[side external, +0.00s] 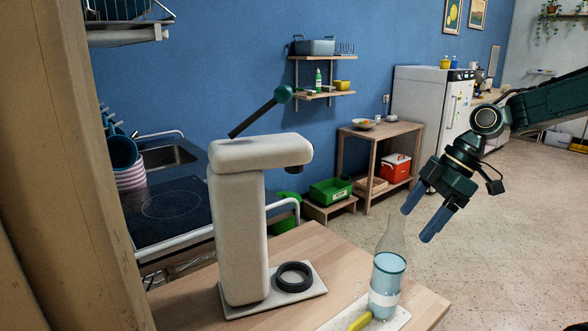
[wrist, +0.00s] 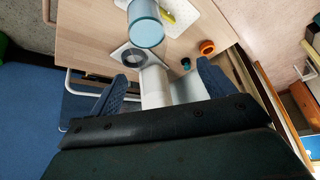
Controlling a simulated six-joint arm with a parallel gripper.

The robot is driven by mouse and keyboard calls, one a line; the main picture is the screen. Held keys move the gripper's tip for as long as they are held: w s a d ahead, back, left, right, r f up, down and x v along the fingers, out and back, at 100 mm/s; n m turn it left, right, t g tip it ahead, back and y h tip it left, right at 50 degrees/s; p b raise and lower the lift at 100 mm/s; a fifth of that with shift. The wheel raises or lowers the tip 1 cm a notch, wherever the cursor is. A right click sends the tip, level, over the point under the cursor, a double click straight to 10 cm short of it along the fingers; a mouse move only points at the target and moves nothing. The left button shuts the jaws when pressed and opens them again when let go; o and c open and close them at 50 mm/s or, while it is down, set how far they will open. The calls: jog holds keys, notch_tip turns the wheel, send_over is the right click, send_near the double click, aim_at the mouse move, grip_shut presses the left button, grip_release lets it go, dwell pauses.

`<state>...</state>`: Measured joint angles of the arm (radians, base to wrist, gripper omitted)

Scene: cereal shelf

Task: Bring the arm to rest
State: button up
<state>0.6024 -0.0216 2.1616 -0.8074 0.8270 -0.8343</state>
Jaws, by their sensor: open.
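My gripper (side external: 419,221) is open and empty in the side external view, with blue fingers pointing down and left. It hangs above and to the right of a clear-topped bottle or cup with a teal lower part (side external: 388,287), apart from it. In the wrist view the two blue fingers of my gripper (wrist: 165,88) are spread apart with nothing held between them. The teal cup also shows there (wrist: 146,28), beyond the fingertips.
A tall pale stand (side external: 240,235) with a dark, teal-knobbed lever (side external: 265,112) and a black ring (side external: 294,277) at its foot occupies the wooden table (side external: 312,247). A yellow item (side external: 360,322) lies beside the cup. An orange ring (wrist: 207,47) shows in the wrist view.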

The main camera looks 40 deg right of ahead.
jog(key=s+a+r+m+t+h, duration=0.1)
jog(key=s+a+m+h, duration=0.1)
jog(key=s+m, duration=0.3)
jog(key=s+a+r+m+t+h, duration=0.1)
jog(key=s+a+m+h, duration=0.1)
jog(key=s+m, duration=0.3)
jog(key=s, duration=0.3)
jog(key=shift+s+a+r+h, duration=0.2)
jog(key=shift+s+r+h, duration=0.1)
jog(key=shift+s+h, duration=0.1)
